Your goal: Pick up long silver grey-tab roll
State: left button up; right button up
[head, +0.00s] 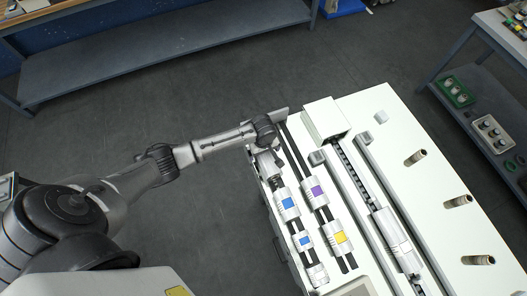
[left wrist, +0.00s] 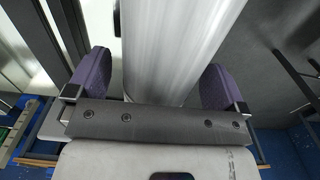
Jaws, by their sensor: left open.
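A long silver roll (left wrist: 180,45) fills the middle of the left wrist view, a smooth cylinder running away from the palm. My left gripper (left wrist: 156,80) is open, with a purple pad on each side of the roll. A gap shows on both sides, wider on the left, so the pads do not appear to grip it. In the head view my left gripper (head: 267,157) is at the far left end of the white machine table. The arm and hand hide most of the roll there, and no grey tab is visible. My right gripper is not in view.
Blue-tab rolls (head: 287,203), a purple-tab roll (head: 316,191) and a yellow-tab roll (head: 338,238) lie close by along dark rails. A white box (head: 326,119) stands at the table's far end. Several brown pegs (head: 416,157) stand at right.

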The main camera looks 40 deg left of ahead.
pick_arm(q)
jog(key=shift+f, duration=0.1)
jog(key=shift+c, duration=0.5)
jog(key=c, duration=1.3)
jog(key=shift+c, duration=0.7)
